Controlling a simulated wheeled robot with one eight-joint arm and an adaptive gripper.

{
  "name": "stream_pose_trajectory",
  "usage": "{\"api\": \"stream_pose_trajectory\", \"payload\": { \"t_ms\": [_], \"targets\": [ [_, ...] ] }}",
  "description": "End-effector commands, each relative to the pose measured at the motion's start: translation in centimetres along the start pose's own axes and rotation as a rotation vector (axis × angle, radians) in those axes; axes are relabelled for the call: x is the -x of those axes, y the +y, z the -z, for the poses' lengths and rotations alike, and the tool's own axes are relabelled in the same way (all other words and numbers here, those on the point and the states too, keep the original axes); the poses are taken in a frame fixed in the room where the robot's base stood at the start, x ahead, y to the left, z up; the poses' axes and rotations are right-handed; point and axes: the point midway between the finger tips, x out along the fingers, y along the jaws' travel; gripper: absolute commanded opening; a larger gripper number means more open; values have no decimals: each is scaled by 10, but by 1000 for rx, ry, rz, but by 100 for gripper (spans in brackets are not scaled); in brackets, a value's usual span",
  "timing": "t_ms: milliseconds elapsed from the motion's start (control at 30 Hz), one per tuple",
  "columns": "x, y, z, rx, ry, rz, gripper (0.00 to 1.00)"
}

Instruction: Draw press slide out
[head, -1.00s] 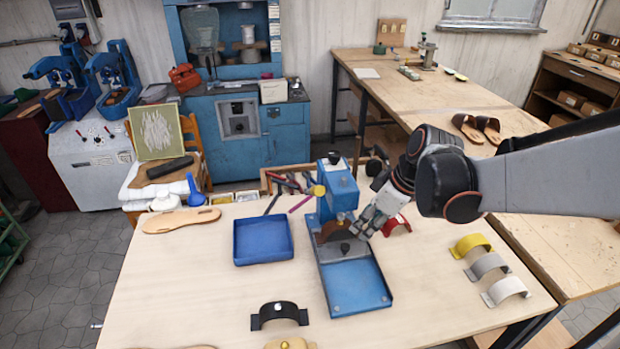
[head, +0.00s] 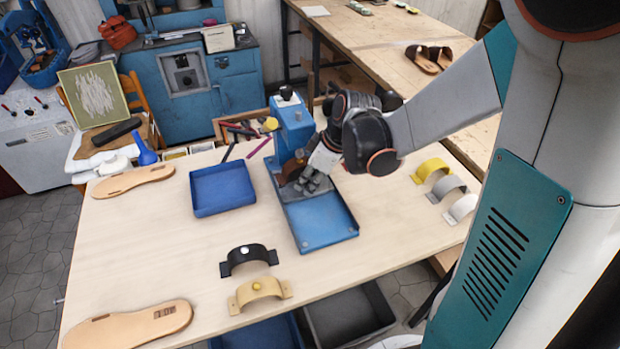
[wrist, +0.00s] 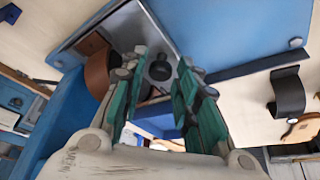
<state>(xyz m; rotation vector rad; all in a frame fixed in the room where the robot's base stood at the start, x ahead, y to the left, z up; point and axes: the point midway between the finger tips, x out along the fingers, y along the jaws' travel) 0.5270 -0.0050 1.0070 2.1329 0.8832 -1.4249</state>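The blue press (head: 293,125) stands on the workbench in the head view, with its blue bed (head: 325,222) reaching toward the front. In the wrist view the grey slide plate (wrist: 125,32) lies at the press and carries a dark round knob (wrist: 160,69). A brown curved strap piece (wrist: 97,72) sits at the slide's left in that view. My gripper (head: 310,184) is low over the slide in the head view and hides most of it. In the wrist view my gripper (wrist: 165,80) is open, its teal fingers on either side of the knob. I cannot tell whether they touch it.
A blue tray (head: 223,204) lies left of the press. Black (head: 248,258) and tan (head: 260,290) straps stand in front; yellow (head: 431,169), grey and white ones stand right. Soles (head: 130,325) lie at the left. Open bench surrounds the bed's front.

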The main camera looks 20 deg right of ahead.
Motion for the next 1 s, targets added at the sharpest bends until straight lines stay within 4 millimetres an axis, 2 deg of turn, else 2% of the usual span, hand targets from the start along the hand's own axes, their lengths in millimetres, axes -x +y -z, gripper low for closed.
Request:
{"api": "stream_pose_trajectory", "payload": {
  "t_ms": [33,100,133,367,467,800,1000],
  "targets": [
    [0,0,0,0,0,0,20],
    [0,0,0,0,0,0,4],
    [0,0,0,0,0,0,0],
    [2,-4,-4,0,0,0,0],
    [7,-17,-16,-1,0,0,0],
    [31,-77,-71,-2,-1,0,0],
    [36,-92,-85,0,-1,-1,0]
  ]
}}
